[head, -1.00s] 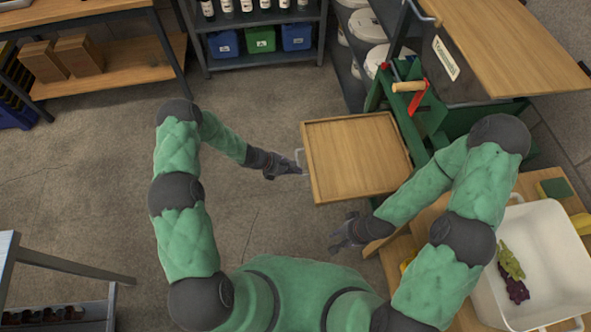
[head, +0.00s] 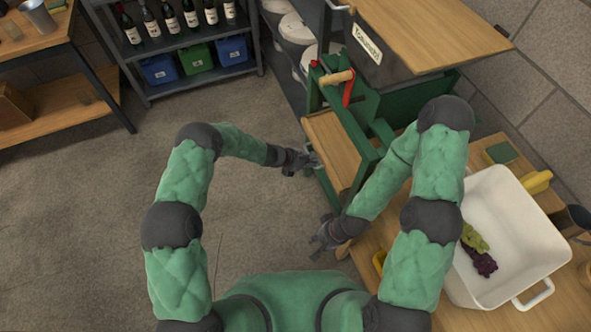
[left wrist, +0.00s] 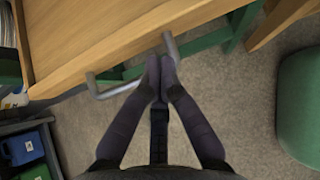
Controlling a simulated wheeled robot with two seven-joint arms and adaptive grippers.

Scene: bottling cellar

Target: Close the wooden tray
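The wooden tray (head: 333,150) is a flat, rimmed board that sits in the green frame (head: 352,135). My left gripper (head: 306,160) is at this handle. In the left wrist view its fingers (left wrist: 160,70) are shut together over the bar. My right gripper (head: 318,238) is apart from the tray, lower in the head view, with its fingers spread and empty.
A wooden table (head: 400,262) at right bears a white tub (head: 545,262) with grapes. A red lever with a wooden grip (head: 338,77) stands above the tray. Shelves with bottles and bins (head: 160,72) are at the back left. The floor at left is clear.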

